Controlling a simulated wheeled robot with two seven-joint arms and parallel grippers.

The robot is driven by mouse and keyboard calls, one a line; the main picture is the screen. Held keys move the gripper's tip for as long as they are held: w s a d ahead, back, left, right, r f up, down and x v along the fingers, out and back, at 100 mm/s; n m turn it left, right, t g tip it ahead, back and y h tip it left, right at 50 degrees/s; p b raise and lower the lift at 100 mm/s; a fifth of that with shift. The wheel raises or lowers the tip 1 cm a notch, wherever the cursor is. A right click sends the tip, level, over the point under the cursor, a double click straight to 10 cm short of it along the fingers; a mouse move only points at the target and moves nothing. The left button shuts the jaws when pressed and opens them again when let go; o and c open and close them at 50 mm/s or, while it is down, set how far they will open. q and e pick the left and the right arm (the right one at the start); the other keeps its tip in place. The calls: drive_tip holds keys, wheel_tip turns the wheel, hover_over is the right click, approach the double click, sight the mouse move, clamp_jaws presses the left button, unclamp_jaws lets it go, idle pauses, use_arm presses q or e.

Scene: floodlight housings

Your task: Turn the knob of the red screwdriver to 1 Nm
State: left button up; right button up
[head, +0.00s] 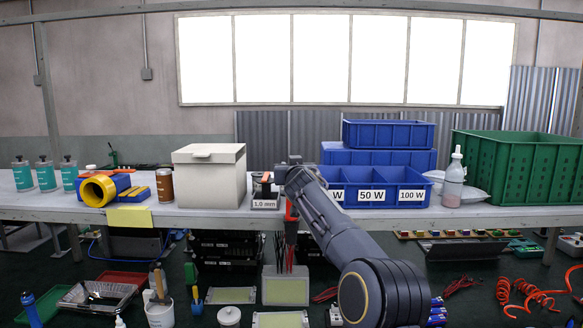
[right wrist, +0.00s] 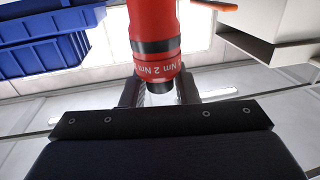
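The red screwdriver (right wrist: 156,30) shows large in the right wrist view. It has a dark band and a lower red ring (right wrist: 158,70) printed with "2 Nm" and part of another Nm marking; its black end faces the camera. My right gripper's (right wrist: 160,93) two dark fingers flank this end. I cannot tell whether they touch it. In the head view my right arm reaches in from the lower right, and a narrow red part (head: 291,212), seemingly the screwdriver, shows below its far end. The gripper's fingers are not clear there. My left gripper is out of view.
A white box (head: 209,177) and a spool labelled 1.0 mm (head: 263,188) stand left of my arm on the table. Blue bins (head: 385,187) labelled 50 W and 100 W stand to its right. A green crate (head: 517,165) is farther right.

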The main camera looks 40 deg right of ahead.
clamp_jaws()
drive_tip(key=shift+f+b, duration=0.15)
drive_tip(key=shift+b, duration=0.25)
drive_tip(key=m+g+h+b, duration=0.2)
drive_tip(key=h+b, duration=0.1)
drive_tip(key=b, duration=0.1)
drive_tip(key=shift+a+f, duration=0.1)
drive_tip(key=shift+a, duration=0.05)
drive_tip(key=shift+m+g+h, duration=0.4)
drive_tip(key=shift+m, duration=0.1)
drive_tip(key=shift+r+m+g+h, duration=0.2)
drive_tip(key=shift+m+g+h, duration=0.2)
drive_tip(key=shift+g, duration=0.1)
drive_tip(key=shift+r+m+g+h+p, duration=0.2)
drive_tip(key=shift+m+g+h+p, duration=0.55)
drive_tip(key=shift+g, duration=0.25)
drive_tip(key=shift+m+g+h+p, duration=0.35)
drive_tip(key=shift+m+g+p, duration=0.2)
drive_tip(key=shift+g+p, duration=0.2)
drive_tip(key=shift+f+m+g+h+p, duration=0.1)
drive_tip(key=shift+m+g+h+p, duration=0.3)
drive_tip(key=shift+m+g+p, duration=0.35)
drive_tip(key=shift+s+g+p, duration=0.1)
drive_tip(key=shift+g+p, duration=0.2)
drive_tip(key=shift+g, duration=0.1)
